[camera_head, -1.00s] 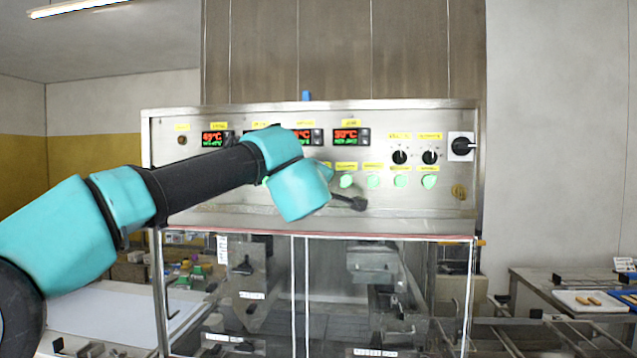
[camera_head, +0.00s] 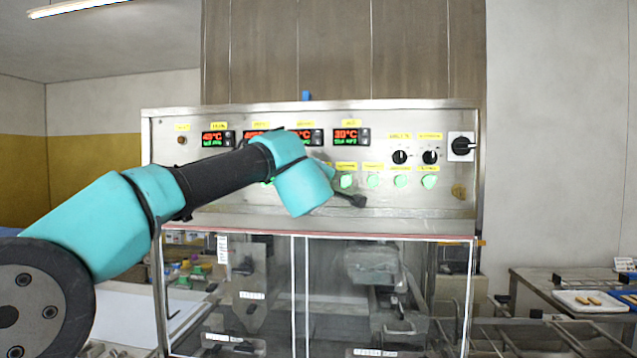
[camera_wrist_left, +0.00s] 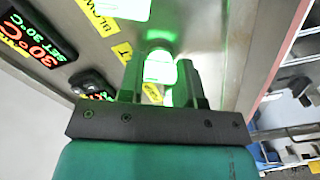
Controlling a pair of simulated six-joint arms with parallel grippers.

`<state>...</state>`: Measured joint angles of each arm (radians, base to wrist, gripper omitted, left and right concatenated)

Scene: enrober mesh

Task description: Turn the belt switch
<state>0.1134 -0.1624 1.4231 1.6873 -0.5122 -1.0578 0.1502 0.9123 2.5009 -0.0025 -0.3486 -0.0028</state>
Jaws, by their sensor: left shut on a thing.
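I cannot tell from the labels whether this is the belt switch. My right gripper is in neither view.
Red and green temperature displays (camera_head: 351,137) sit above the switches. Black knobs (camera_head: 400,157) and a larger rotary switch (camera_head: 461,147) are at the panel's right. Below is a clear-fronted housing (camera_head: 340,300). A white tray (camera_head: 590,301) lies on the right bench.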

